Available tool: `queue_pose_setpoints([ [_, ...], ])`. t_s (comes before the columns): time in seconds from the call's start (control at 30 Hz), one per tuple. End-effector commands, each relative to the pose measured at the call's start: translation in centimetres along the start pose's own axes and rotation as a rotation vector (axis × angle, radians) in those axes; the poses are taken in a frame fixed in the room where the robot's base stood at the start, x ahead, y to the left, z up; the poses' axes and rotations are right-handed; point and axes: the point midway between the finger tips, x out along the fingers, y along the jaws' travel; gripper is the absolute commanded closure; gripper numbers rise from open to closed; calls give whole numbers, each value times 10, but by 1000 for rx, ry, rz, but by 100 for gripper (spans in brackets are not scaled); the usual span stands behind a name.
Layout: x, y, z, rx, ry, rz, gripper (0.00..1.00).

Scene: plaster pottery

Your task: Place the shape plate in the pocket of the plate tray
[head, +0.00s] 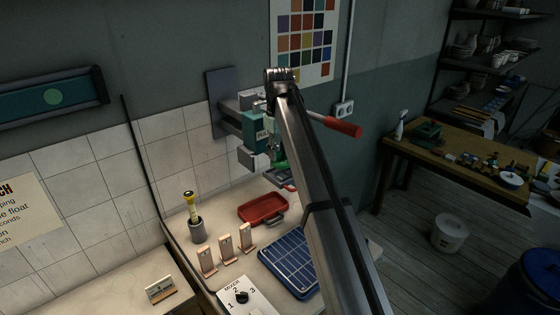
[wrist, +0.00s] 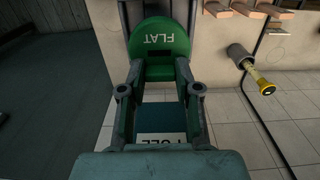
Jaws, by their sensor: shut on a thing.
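In the wrist view my gripper (wrist: 160,76) is shut on a green, round-ended plate marked FLAT (wrist: 161,38), which I take as the shape plate. The fingers hold its sides, and the lettering appears upside down. In the head view my arm crosses in front of the wall press, and the fingertips cannot be made out clearly there. A red tray (head: 262,208) and a blue gridded tray (head: 286,262) sit on the counter; I cannot tell which is the plate tray. No pocket can be made out clearly.
The wall press (head: 258,134) has a red-handled lever (head: 343,126) reaching right. Several upright wooden holders (head: 227,249) stand on the counter, beside a yellow-topped tool in a grey cup (head: 196,231). A mixer dial (head: 241,297) is at the front. Some counter is hidden behind my arm.

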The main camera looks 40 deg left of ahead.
Motion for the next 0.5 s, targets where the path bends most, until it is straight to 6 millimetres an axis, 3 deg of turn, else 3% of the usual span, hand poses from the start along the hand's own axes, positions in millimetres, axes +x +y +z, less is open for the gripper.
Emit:
queue_pose_setpoints([
  [0.3,35,0,1,0,-2,-1,100],
  [0.5,40,0,0,0,0,0,100],
])
